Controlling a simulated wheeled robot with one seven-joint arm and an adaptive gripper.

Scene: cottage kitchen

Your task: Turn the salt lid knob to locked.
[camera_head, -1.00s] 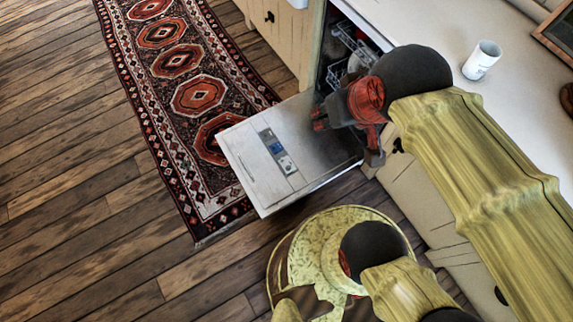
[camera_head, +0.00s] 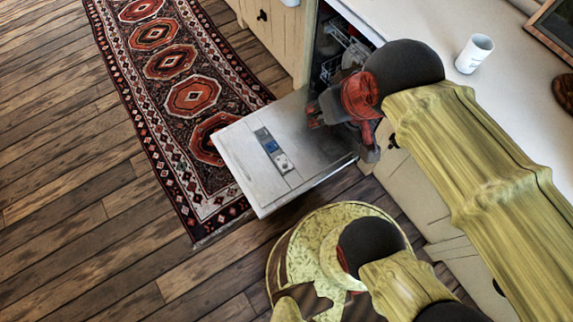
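The open dishwasher door (camera_head: 300,140) is folded down, with a control panel with a blue display (camera_head: 265,139) on it. My gripper (camera_head: 314,115), dark with red parts, is over the inner part of the door, near the dishwasher opening. Its fingers are small and partly hidden, so I cannot tell whether they are open or shut, or whether they touch anything. I cannot make out the salt lid knob; the gripper and arm cover part of the area near the opening.
A dish rack (camera_head: 345,50) shows inside the dishwasher. A white cup (camera_head: 474,53) stands on the counter (camera_head: 425,18), near a wooden frame (camera_head: 553,30). A patterned rug (camera_head: 193,97) lies left of the door on the wooden floor (camera_head: 60,150).

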